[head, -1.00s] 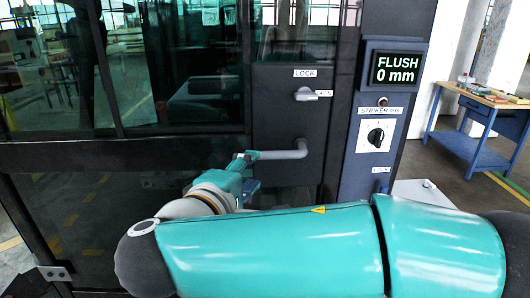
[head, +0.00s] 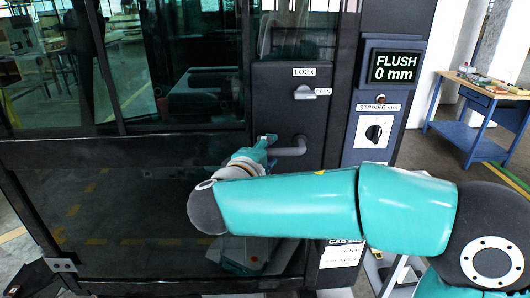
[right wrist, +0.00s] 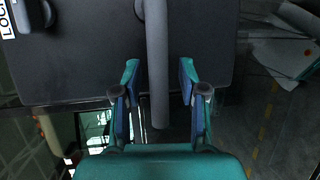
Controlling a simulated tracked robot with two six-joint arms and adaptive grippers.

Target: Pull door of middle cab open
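The cab door (head: 150,180) is a dark framed panel with large glass panes, and it looks closed against the post at its right. Its grey bar handle (head: 290,150) sticks out to the left on a dark plate below the lock lever (head: 304,92). My right gripper (head: 267,145) is at the handle's free end. In the right wrist view, the fingers of my right gripper (right wrist: 158,88) are open on both sides of the handle bar (right wrist: 157,50), with a gap on each side. The handle's tip is hidden in the head view. My left gripper is not in view.
The post right of the door carries a display (head: 396,67) reading "FLUSH 0 mm" and a striker panel with a black knob (head: 374,133). A blue workbench (head: 468,130) with small items stands at the far right. A teal shape low in the door looks like a reflection.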

